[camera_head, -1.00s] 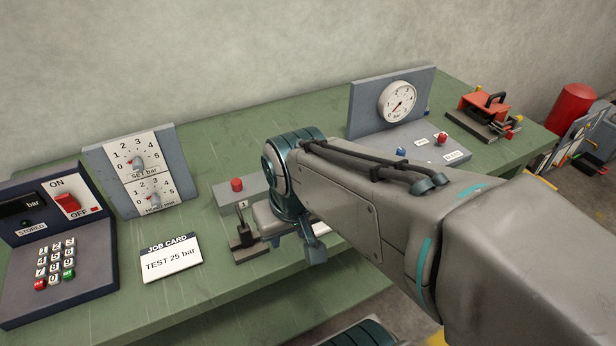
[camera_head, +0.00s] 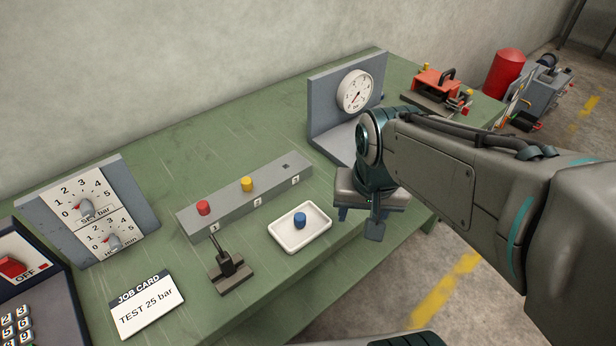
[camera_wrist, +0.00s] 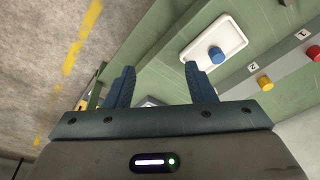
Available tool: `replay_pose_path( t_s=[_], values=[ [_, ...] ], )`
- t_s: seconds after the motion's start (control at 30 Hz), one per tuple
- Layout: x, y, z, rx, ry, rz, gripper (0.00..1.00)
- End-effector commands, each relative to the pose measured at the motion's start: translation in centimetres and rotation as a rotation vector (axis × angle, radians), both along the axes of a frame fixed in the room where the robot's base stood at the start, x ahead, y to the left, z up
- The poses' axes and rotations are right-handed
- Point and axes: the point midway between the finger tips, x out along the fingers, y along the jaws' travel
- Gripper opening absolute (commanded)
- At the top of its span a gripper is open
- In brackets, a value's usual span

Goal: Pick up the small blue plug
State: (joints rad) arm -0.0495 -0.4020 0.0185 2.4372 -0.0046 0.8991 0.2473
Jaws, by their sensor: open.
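The small blue plug (camera_head: 300,219) stands in a white tray (camera_head: 285,243) on the green bench, in front of a grey block. In the wrist view the blue plug (camera_wrist: 216,55) and the tray (camera_wrist: 239,37) show at the upper right, beyond the right finger. My gripper (camera_wrist: 160,85) is open with nothing between its blue fingers. In the head view my gripper (camera_head: 358,214) is to the right of the tray, apart from the plug, and its fingers are partly hidden.
A grey block (camera_head: 245,196) behind the tray holds a red plug (camera_head: 203,208) and a yellow plug (camera_head: 247,184). A black lever (camera_head: 226,265) stands left of the tray. A gauge panel (camera_head: 335,110) stands behind my gripper. The bench's front edge is close.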

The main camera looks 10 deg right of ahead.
Motion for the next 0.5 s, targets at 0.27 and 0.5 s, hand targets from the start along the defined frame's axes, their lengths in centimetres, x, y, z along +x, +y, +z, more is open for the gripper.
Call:
replay_pose_path(
  t_s=[0.27, 0.5],
  values=[
    [5.9, 5.2, 2.0, 0.065, 0.122, -0.424, 0.5],
    [8.9, 9.1, 1.6, 0.079, 0.184, -0.707, 0.5]
  ],
)
